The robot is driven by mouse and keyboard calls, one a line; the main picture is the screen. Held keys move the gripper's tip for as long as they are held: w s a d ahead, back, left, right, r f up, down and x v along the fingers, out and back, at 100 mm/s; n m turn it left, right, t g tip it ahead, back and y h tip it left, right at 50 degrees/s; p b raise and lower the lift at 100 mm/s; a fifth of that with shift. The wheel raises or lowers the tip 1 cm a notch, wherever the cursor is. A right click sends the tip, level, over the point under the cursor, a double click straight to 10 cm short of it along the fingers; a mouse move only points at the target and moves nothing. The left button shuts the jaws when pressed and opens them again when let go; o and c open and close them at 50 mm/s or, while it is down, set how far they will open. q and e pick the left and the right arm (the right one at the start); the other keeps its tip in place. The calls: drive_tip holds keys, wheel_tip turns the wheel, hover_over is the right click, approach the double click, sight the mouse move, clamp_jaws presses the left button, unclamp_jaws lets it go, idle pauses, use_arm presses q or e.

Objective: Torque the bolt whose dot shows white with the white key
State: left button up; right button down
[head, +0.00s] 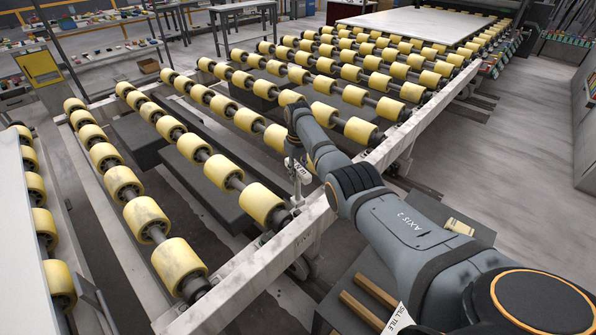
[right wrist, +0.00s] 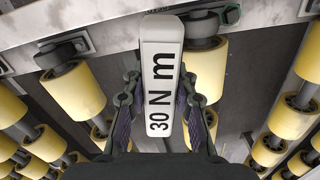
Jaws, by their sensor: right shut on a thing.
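The white key (right wrist: 162,62) is between the fingers of my right gripper (right wrist: 160,100) in the right wrist view, its label reading "30 N m". The gripper is shut on it. In the head view my right gripper (head: 297,158) is small and partly hidden by my arm, above the near rail of the roller conveyor. A white piece of the key (head: 301,171) shows just below it. My left gripper is not in view.
Rows of yellow rollers (head: 145,216) run across the conveyor, with a pale steel rail (head: 243,272) along its near side. A pale slab (head: 415,22) lies at the far end. Wooden bars (head: 362,310) lie on a dark surface at the bottom. Open floor (head: 480,150) is at right.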

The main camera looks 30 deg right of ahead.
sight(298, 199)
wheel_tip(298, 199, down, 5)
drive_tip(key=b, duration=0.3)
drive_tip(key=shift+r, duration=0.1)
idle(1.0)
drive_tip(key=shift+f+b, duration=0.6)
drive_tip(key=shift+f, duration=0.2)
idle(0.4)
